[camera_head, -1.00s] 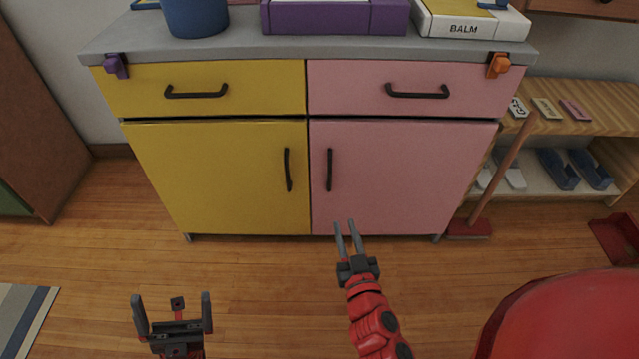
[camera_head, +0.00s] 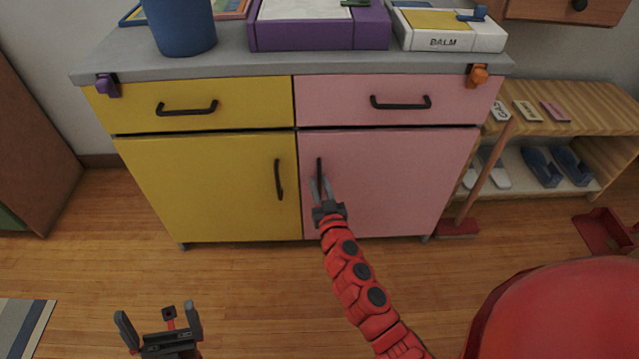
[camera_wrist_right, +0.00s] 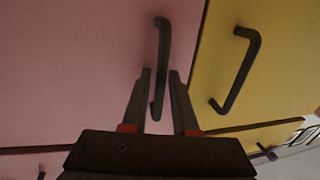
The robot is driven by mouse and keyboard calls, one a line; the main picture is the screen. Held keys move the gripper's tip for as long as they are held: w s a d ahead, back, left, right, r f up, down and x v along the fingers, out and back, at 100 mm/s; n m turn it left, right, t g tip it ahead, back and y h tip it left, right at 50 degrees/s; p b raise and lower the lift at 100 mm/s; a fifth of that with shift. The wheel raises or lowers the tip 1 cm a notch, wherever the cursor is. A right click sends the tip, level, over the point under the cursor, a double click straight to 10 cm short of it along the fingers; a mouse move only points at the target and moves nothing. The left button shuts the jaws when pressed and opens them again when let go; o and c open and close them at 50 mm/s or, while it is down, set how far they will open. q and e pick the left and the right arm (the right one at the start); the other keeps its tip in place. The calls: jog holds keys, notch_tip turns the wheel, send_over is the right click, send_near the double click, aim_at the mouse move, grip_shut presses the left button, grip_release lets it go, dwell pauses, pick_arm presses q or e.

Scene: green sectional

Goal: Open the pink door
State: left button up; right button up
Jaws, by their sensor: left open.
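The pink door (camera_head: 400,185) is the lower right front of the cabinet and looks closed. Its dark vertical handle (camera_head: 319,167) is near the door's left edge. My right gripper (camera_head: 321,184) is at the lower part of this handle, with its fingers open. In the right wrist view, the handle (camera_wrist_right: 163,45) passes between the two fingertips of the right gripper (camera_wrist_right: 160,72), with a small gap visible on each side. My left gripper (camera_head: 158,315) is open and empty, low over the floor at bottom left.
A yellow door (camera_head: 210,190) with its own handle (camera_head: 279,180) adjoins on the left. A yellow drawer (camera_head: 240,110) and a pink drawer (camera_head: 440,105) are above. A wooden shelf (camera_head: 575,115) stands at right. The floor (camera_head: 260,285) before the cabinet is clear.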

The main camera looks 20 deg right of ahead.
jog(key=shift+w, duration=0.1)
grip_shut()
dwell(1.4)
